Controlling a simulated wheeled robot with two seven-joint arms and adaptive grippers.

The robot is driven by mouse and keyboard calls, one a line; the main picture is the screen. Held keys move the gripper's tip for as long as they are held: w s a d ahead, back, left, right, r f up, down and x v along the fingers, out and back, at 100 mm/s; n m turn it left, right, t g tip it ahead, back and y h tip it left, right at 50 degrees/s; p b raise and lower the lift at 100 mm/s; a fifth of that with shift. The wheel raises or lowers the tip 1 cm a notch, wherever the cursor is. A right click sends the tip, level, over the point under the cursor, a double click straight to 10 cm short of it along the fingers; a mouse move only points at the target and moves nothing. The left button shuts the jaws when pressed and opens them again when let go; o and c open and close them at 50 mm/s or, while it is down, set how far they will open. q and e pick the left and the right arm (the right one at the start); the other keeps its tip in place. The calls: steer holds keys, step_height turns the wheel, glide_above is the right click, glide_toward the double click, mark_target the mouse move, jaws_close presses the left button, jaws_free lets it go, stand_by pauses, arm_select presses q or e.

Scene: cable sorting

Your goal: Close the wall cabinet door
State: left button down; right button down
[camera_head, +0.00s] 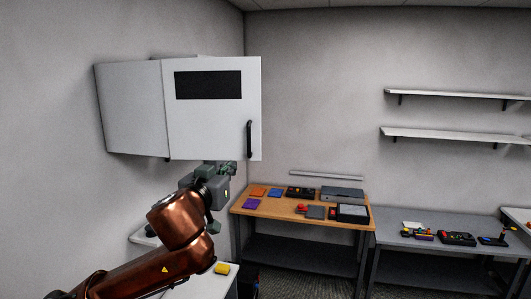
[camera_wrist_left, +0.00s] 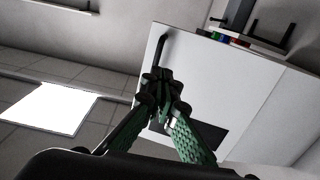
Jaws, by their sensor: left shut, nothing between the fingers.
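The white wall cabinet (camera_head: 128,108) hangs on the left wall. Its door (camera_head: 205,130), with a dark window and a black handle (camera_head: 249,139), stands swung out from the body and shows its outer face. The cabinet's inside is hidden in the head view. My left gripper (camera_head: 226,168) is shut and empty, at the door's lower edge, left of the handle. In the left wrist view its fingertips (camera_wrist_left: 161,84) meet in front of the door's outer face (camera_wrist_left: 215,85), close to the handle (camera_wrist_left: 161,48). I cannot tell whether they touch the door. My right gripper is not in view.
A wooden-topped table (camera_head: 290,212) with several small items stands in the back corner. A grey table (camera_head: 400,241) stands to its right, under two wall shelves (camera_head: 455,134). A white surface with a yellow item (camera_head: 222,268) lies below my left arm.

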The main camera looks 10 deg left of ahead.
arm_select(q)
steer(key=p, duration=0.6)
glide_toward(249, 151)
steer(key=w, duration=0.4)
steer(key=shift+w+r, duration=0.15)
steer(key=shift+w, duration=0.5)
steer(key=shift+w+f+p, duration=0.3)
steer(key=shift+w+p, duration=0.05)
steer(key=shift+w, duration=0.55)
steer(key=shift+s, duration=0.1)
